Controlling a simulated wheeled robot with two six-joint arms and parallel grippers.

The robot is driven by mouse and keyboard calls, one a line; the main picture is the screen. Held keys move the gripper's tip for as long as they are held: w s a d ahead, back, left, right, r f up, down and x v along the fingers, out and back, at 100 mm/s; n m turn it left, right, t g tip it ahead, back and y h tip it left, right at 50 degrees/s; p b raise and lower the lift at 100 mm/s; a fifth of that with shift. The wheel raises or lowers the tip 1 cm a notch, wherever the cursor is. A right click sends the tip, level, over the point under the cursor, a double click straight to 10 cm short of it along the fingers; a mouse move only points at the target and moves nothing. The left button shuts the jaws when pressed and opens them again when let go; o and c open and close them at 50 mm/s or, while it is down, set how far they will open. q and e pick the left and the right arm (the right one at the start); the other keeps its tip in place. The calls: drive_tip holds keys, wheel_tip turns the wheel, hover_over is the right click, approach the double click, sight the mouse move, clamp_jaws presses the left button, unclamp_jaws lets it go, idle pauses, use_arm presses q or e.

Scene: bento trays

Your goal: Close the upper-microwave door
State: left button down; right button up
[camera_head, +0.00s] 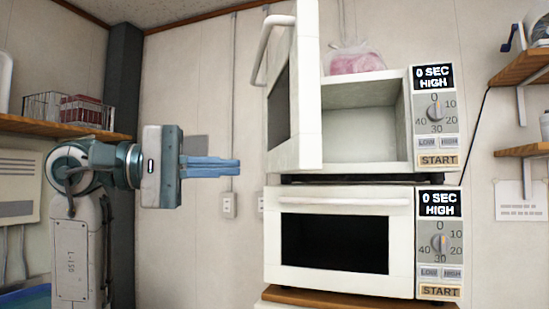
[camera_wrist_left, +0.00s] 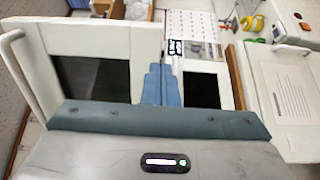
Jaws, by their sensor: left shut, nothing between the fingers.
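The upper microwave (camera_head: 368,127) is white, and its door (camera_head: 309,90) stands open, swung out from its left side. The door's handle (camera_head: 268,45) is on the edge nearer me. The visible part of the cavity looks empty. My left gripper (camera_head: 238,167) is shut and empty, to the left of the door and apart from it, its fingers pointing right. In the left wrist view the blue fingers (camera_wrist_left: 161,82) are together, and the open door (camera_wrist_left: 100,42) shows behind them to the left. My right gripper is not in view.
The lower microwave (camera_head: 335,278) is closed, directly below the upper one, on a wooden stand (camera_head: 345,300). A pink bag (camera_head: 352,60) lies on top of the upper microwave. Shelves (camera_head: 522,67) are on the right wall. Open space lies left of the door.

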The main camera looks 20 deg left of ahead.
sight(295, 168)
use_arm(q)
drive_tip(key=p+x, duration=0.2)
drive_tip(key=x, duration=0.4)
drive_tip(key=shift+w+d+r, duration=0.1)
drive_tip(key=shift+d+r, duration=0.05)
drive_tip(key=shift+w+d+p, duration=0.35)
drive_tip(key=shift+d+p, duration=0.15)
drive_tip(key=shift+d, duration=0.15)
